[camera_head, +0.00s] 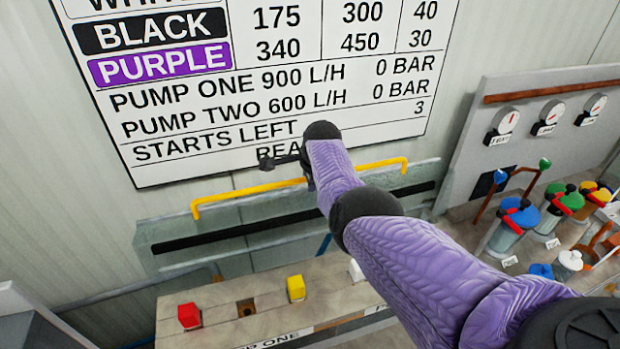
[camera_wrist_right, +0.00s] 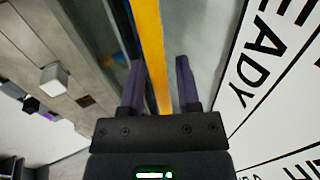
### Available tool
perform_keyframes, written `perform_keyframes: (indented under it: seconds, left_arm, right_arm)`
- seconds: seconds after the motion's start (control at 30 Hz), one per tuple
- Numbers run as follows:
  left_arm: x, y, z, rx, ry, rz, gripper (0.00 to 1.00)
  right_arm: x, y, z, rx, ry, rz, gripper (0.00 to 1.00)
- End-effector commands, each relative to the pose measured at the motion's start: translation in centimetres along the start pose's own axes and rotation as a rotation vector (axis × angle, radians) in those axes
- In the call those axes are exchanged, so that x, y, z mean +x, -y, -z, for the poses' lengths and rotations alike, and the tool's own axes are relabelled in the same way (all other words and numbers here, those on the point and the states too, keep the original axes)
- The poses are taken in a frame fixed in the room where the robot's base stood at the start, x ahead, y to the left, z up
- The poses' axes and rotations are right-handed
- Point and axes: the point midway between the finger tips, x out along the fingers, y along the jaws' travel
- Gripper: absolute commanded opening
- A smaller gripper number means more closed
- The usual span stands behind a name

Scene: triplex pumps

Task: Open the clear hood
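The clear hood (camera_head: 285,229) is a see-through panel below the wall board, with a dark strip (camera_head: 235,231) along it. A long yellow handle (camera_head: 245,192) runs along its upper part. My right arm reaches over the hood from the lower right, and its wrist hides the handle's middle. In the right wrist view my right gripper (camera_wrist_right: 160,70) has its two fingers apart, with the yellow handle (camera_wrist_right: 149,40) running between them. Gaps show on both sides of the handle, and I cannot tell how deep it lies between the fingers. My left gripper is not in view.
A bench (camera_head: 265,315) with a red block (camera_head: 189,316) and a yellow block (camera_head: 296,288) lies below the hood. The wall board (camera_head: 270,90) is close behind my arm.

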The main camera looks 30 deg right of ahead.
Motion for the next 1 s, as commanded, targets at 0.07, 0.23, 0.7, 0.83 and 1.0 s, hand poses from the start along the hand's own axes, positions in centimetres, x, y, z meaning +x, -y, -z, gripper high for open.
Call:
perform_keyframes:
  seconds: [0.07, 0.23, 0.7, 0.83, 1.0]
  left_arm:
    - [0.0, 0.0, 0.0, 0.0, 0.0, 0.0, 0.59]
    - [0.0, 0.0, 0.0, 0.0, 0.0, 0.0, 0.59]
    - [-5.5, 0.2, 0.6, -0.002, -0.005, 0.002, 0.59]
    - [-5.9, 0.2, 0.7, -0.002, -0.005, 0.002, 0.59]
    - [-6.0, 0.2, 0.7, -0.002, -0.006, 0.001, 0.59]
  right_arm:
    - [0.0, 0.0, 0.0, 0.0, 0.0, 0.0, 0.53]
    - [0.0, 0.0, 0.0, 0.0, 0.0, -0.001, 0.53]
    - [-6.9, 0.2, 0.0, 0.001, -0.001, 0.002, 0.53]
    - [-8.7, 0.1, 0.0, 0.0, 0.0, 0.002, 0.53]
    - [-9.8, 0.0, 0.0, 0.0, 0.0, 0.0, 0.53]
